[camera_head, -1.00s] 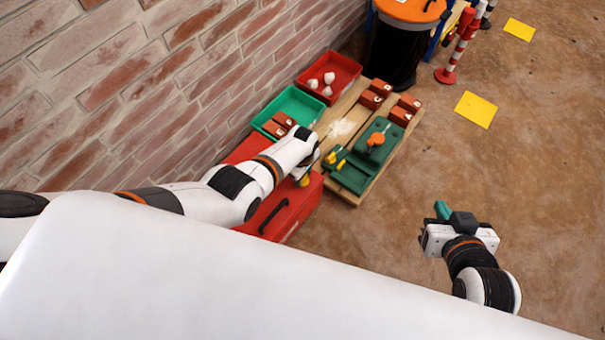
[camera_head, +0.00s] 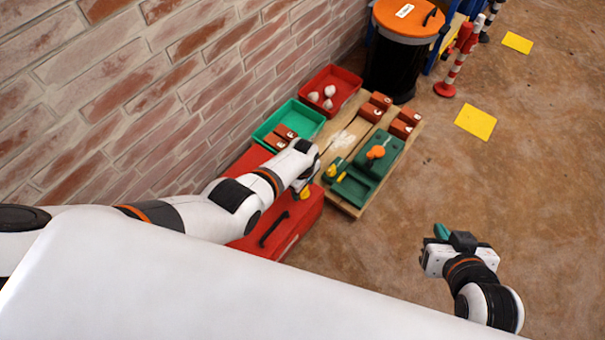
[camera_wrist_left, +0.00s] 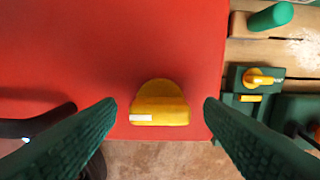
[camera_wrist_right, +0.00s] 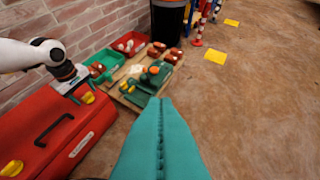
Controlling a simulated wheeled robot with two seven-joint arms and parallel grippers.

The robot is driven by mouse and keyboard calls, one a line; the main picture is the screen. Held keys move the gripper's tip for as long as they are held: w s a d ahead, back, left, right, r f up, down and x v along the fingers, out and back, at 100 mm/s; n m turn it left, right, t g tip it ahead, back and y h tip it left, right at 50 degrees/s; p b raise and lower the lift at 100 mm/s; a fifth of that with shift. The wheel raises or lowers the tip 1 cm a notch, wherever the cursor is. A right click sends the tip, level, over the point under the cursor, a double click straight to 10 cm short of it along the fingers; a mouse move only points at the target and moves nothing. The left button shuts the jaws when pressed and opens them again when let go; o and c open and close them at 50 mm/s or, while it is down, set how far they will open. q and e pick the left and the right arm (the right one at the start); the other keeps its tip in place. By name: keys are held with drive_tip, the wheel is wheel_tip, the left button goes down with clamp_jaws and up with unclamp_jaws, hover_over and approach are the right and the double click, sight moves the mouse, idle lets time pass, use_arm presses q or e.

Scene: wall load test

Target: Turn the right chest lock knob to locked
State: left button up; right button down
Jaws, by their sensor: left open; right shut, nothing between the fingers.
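The red chest (camera_head: 285,232) sits by the brick wall under my left arm. In the right wrist view it shows two yellow knobs, a left one (camera_wrist_right: 12,168) and the right knob (camera_wrist_right: 88,97). My left gripper (camera_head: 304,180) is over the right knob (camera_head: 306,193). In the left wrist view the knob (camera_wrist_left: 160,92) lies between the open fingers (camera_wrist_left: 160,108), with a visible gap on both sides. A white mark (camera_wrist_left: 141,117) is on the knob's lower left edge. My right gripper (camera_head: 440,233) is shut and empty, out over the floor.
A wooden board (camera_head: 340,142) with green fixtures and orange-red blocks lies beside the chest. Green (camera_head: 309,117) and red (camera_head: 346,82) trays stand along the wall. A black bin (camera_head: 395,65) is behind.

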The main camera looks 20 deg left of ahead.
use_arm(q)
wheel_tip(320, 180, up, 2)
drive_tip(key=shift+p, duration=0.7)
wheel_tip(320, 180, up, 4)
drive_tip(key=p, duration=0.3)
drive_tip(key=shift+f, duration=0.15)
use_arm(e)
drive_tip(key=s+d+f+g+h, duration=0.25)
drive_tip(key=s+g, duration=0.35)
drive_tip(key=s, duration=0.4)
use_arm(q)
wheel_tip(320, 180, up, 6)
drive_tip(key=p, duration=0.3)
drive_tip(key=shift+p, duration=0.35)
use_arm(e)
wheel_tip(320, 180, down, 13)
drive_tip(key=w+g, duration=0.1)
drive_tip(key=shift+w+d+y, duration=0.15)
drive_tip(key=shift+w+y, duration=0.2)
drive_tip(key=shift+y, duration=0.1)
